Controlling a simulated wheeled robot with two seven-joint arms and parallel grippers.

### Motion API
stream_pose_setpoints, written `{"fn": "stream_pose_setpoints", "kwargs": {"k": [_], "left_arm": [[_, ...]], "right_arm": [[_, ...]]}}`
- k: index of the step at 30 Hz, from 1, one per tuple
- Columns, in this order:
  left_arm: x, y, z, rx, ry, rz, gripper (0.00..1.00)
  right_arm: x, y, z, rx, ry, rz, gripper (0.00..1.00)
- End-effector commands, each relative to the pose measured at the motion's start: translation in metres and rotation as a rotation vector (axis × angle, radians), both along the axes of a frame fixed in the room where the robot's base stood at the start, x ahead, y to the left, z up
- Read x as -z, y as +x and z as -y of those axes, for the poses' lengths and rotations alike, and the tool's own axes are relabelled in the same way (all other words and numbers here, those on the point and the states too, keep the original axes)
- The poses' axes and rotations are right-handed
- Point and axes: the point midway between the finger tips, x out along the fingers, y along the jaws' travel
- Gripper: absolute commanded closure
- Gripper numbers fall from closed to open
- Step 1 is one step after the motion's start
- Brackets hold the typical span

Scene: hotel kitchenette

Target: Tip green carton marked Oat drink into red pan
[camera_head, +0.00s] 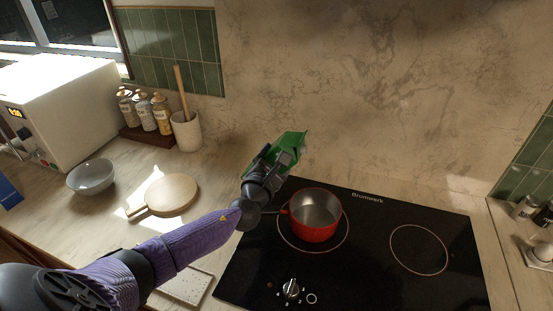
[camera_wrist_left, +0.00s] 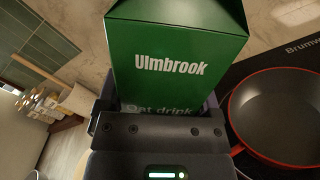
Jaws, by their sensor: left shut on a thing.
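The green carton (camera_head: 293,140) is in my left gripper (camera_head: 277,160), held above the left edge of the hob and tilted toward the right in the head view. In the left wrist view the carton (camera_wrist_left: 178,60) shows the words "Ulmbrook" and "Oat drink", the lower words partly hidden by the gripper. The red pan (camera_head: 314,230) stands upright on the hob's left ring, right of and below the carton in the head view. Its dark inside looks empty; it also shows at the right of the left wrist view (camera_wrist_left: 285,112). My right gripper is not in view.
The black hob (camera_head: 375,275) has a free ring at the right. On the counter left are a round wooden board (camera_head: 172,193), a grey bowl (camera_head: 91,177), a utensil crock (camera_head: 187,132), several jars (camera_head: 143,113) and a white microwave (camera_head: 65,105). A marble wall stands behind.

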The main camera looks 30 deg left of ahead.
Motion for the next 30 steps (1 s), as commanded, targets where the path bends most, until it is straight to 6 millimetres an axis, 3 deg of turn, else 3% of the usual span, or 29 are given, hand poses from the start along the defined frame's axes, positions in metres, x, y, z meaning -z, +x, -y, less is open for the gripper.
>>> {"fn": "stream_pose_setpoints", "kwargs": {"k": [13,24,30], "left_arm": [[0.028,0.000,-0.003,-0.001,0.055,-0.012,1.00],[0.047,-0.003,-0.012,-0.001,0.396,-0.091,1.00],[0.045,-0.002,-0.012,-0.001,0.404,-0.093,1.00]], "right_arm": [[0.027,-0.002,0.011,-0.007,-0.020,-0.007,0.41],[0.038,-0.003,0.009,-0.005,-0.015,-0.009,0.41],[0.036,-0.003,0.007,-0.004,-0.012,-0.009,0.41]]}}
